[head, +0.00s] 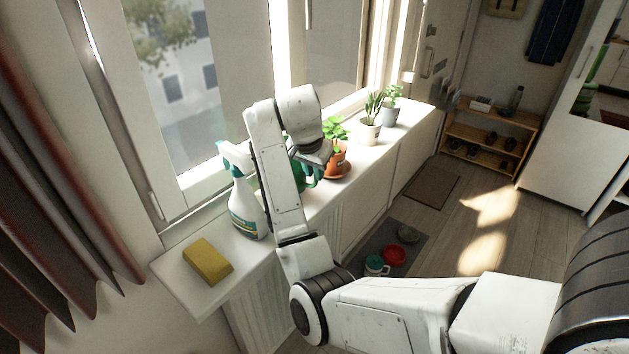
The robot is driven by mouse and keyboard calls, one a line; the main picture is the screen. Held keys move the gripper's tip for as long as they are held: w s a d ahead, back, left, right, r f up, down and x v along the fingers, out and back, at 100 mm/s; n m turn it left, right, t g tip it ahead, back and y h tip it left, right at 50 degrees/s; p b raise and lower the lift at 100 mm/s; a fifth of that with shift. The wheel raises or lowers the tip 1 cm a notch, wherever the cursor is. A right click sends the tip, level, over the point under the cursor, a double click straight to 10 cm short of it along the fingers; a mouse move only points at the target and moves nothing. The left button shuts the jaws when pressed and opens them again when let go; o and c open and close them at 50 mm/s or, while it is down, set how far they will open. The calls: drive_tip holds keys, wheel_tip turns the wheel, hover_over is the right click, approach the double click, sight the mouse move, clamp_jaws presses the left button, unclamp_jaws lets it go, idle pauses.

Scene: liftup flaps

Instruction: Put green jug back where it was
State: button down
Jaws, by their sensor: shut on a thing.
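The green jug (299,176) is at the windowsill, mostly hidden behind my arm; small green parts show on both sides of the arm link. My gripper (313,160) is at the jug, shut on it, with its fingers largely hidden by the wrist. I cannot tell whether the jug touches the sill (318,200). An orange pot with a leafy plant (337,157) stands just to the right of the jug.
A spray bottle (245,207) stands left of the jug, and a yellow sponge (208,261) lies at the sill's near end. Two more potted plants (369,134) (391,113) stand farther along. Bowls (394,255) and a mug (376,265) are on a floor mat below.

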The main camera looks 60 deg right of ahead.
drive_tip(key=shift+f, duration=1.4)
drive_tip(key=c, duration=1.1)
unclamp_jaws()
drive_tip(key=shift+f, duration=0.15)
drive_tip(key=p, duration=0.4)
approach(315, 181)
drive_tip(key=shift+v, duration=1.5)
